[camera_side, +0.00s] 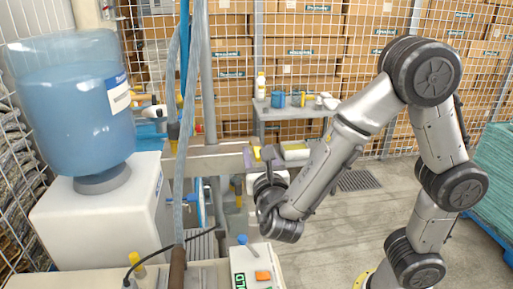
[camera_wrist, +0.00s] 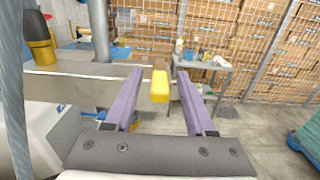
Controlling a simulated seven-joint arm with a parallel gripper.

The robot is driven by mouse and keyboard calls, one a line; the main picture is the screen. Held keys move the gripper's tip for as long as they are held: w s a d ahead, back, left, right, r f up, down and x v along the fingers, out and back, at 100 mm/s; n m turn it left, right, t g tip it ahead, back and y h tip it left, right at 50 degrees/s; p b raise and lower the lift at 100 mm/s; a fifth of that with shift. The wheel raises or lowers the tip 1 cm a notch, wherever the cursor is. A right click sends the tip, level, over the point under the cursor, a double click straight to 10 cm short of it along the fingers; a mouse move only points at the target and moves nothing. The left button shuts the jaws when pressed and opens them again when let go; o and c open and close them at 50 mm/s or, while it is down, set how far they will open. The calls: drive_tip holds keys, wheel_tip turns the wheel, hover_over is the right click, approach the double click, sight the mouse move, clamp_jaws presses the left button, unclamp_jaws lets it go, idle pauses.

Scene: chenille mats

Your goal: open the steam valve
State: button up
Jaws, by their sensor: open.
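A yellow block-shaped handle (camera_wrist: 159,87), which looks like the steam valve's handle, stands beyond my fingers in the wrist view. In the side view a small yellow patch (camera_side: 257,153) shows at the end of the metal beam, partly hidden by my gripper. My gripper (camera_wrist: 160,76) is open, with its two purple fingers on either side of the handle as seen from the wrist. Clear gaps show left and right of the handle, and nothing is held. I cannot tell whether the handle lies between the fingertips or just past them. In the side view my gripper (camera_side: 259,159) is at the beam's right end.
A metal beam (camera_wrist: 75,84) runs left of the handle. A hanging hose (camera_side: 187,110) and a large water bottle (camera_side: 70,95) on a white dispenser (camera_side: 105,215) stand left. A small table (camera_side: 300,110) with cups is behind.

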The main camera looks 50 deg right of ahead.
sight(256, 148)
drive_tip(key=shift+x, duration=1.5)
drive_tip(key=shift+c, duration=0.3)
clamp_jaws()
